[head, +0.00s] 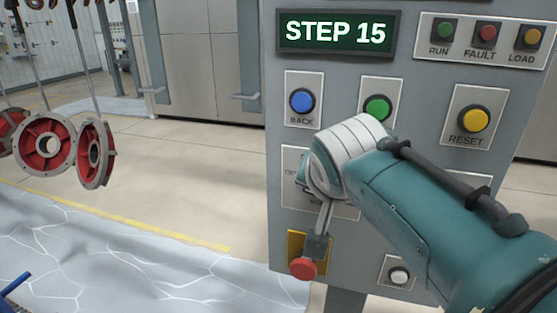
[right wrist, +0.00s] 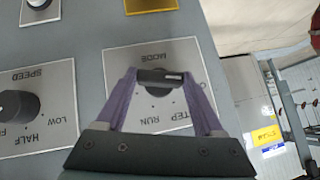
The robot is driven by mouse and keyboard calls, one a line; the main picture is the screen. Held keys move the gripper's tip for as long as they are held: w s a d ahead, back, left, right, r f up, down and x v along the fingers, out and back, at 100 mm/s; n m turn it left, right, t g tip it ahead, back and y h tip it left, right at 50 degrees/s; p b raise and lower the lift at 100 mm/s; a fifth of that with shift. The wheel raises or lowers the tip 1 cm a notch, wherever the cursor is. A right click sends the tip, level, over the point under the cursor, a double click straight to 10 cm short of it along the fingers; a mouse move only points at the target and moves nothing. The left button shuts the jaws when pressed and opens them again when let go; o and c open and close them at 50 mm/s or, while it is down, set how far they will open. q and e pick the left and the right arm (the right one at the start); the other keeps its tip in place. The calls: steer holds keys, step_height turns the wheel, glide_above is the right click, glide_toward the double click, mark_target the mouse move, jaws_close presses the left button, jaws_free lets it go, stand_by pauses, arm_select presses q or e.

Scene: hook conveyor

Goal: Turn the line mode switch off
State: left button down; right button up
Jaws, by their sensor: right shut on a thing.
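The mode switch has a dark knob (right wrist: 152,77) on a silver plate (right wrist: 165,116), seen upside down in the right wrist view. A pale mark shows near the knob's right end. My right gripper (right wrist: 160,80) is shut on the knob, with one purple finger at each side. My left gripper is in neither view.
A lever with a red knob (head: 303,268) stands out below the mode plate, close to my wrist. The speed dial (right wrist: 17,107) is beside it. Blue (head: 302,101), green (head: 376,107) and yellow (head: 476,120) buttons sit above. Red wheels (head: 44,145) hang at left.

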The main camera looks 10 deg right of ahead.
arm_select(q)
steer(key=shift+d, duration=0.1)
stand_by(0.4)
arm_select(e)
steer(key=o, duration=1.4)
